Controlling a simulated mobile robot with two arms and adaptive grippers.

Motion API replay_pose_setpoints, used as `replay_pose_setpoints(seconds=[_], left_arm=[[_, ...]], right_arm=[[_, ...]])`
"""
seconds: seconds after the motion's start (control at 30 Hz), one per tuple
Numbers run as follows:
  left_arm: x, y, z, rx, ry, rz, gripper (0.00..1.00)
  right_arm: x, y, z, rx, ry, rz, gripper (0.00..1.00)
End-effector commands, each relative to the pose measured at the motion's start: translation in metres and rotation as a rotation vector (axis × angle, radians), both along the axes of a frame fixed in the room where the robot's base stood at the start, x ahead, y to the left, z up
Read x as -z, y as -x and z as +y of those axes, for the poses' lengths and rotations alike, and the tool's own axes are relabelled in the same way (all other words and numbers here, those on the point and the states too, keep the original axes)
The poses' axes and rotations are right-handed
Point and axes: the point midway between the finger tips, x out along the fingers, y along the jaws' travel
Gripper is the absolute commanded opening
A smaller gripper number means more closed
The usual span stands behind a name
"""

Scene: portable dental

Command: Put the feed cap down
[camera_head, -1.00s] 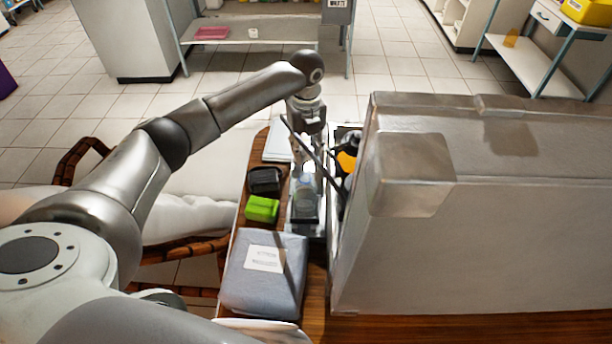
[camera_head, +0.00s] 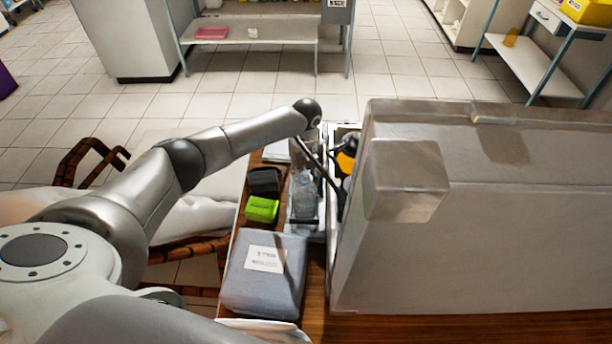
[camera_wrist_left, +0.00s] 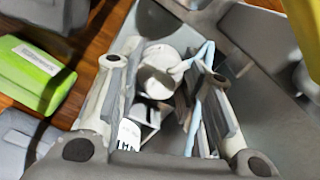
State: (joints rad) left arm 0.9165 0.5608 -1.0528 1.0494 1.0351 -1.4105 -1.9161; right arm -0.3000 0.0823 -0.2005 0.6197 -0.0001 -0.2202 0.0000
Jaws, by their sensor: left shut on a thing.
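The feed cap (camera_wrist_left: 158,80) looks like a pale round cap in the left wrist view. My left gripper (camera_wrist_left: 161,66) is shut on it, with one finger on each side. Below and beside the cap are a white label and pale blue-white strips; whether the cap touches anything below is hard to tell. In the head view my left arm reaches over the narrow tray area beside the big case, and the gripper is mostly hidden and the cap cannot be made out. A clear bottle (camera_head: 304,197) stands just in front of it. My right gripper is not in view.
A large grey case (camera_head: 480,220) stands close on the right like a wall. A green box (camera_head: 262,209), a black box (camera_head: 265,181) and a grey-blue pack (camera_head: 263,285) lie on the wooden surface to the left. A thin dark rod (camera_head: 318,163) leans beside the gripper area.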

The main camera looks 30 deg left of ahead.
Motion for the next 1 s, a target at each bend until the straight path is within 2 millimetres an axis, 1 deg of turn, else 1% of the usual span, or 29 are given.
replay_pose_setpoints(seconds=[0.1,0.13,0.27,0.3,0.57,0.7,0.77,0.87,1.0], left_arm=[[0.004,0.000,0.000,0.000,0.001,0.001,0.18],[0.003,0.000,0.000,0.000,0.000,0.000,0.37],[0.003,0.000,0.000,0.000,0.000,0.000,0.53],[0.003,0.000,0.000,0.000,0.000,0.000,0.56],[0.002,0.000,0.000,0.000,0.000,0.000,0.56],[-0.005,-0.001,0.000,0.000,0.000,-0.001,0.56],[-0.012,-0.001,0.000,-0.001,0.001,-0.004,0.56],[-0.031,-0.001,0.000,0.001,0.001,-0.004,0.56],[-0.062,-0.001,0.000,0.001,0.002,-0.005,0.56]], right_arm=[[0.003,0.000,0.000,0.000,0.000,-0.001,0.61],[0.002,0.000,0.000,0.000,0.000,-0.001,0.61],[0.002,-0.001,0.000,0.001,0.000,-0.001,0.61],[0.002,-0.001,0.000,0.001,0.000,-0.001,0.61],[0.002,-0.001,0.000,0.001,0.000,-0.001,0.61],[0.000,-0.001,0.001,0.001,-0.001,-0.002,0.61],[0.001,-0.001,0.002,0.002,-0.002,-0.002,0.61],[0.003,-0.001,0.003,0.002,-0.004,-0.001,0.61],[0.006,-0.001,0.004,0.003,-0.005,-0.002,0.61]])
